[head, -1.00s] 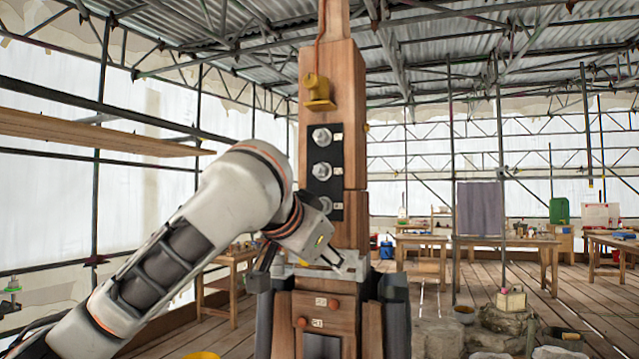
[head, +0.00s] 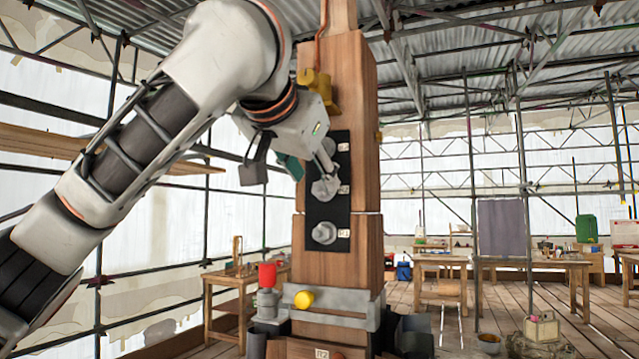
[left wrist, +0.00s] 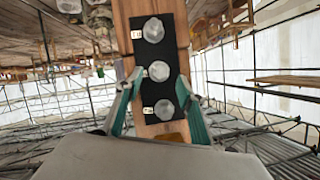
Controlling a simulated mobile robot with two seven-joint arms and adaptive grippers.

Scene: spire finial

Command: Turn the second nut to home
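A black plate (head: 314,212) with three grey nuts is fixed to the wooden post. The second nut (head: 325,188) is the middle one, and the third nut (head: 324,233) sits below it. The top nut (left wrist: 164,110) shows between the fingers. I cannot tell whether the fingers touch a nut. My right gripper is not in view.
A yellow bracket (head: 318,92) is on the post above the plate. Below are a grey ledge (head: 345,302), a yellow knob (head: 303,299) and a red-topped fitting (head: 267,275). Workbenches (head: 530,265) stand at the back right.

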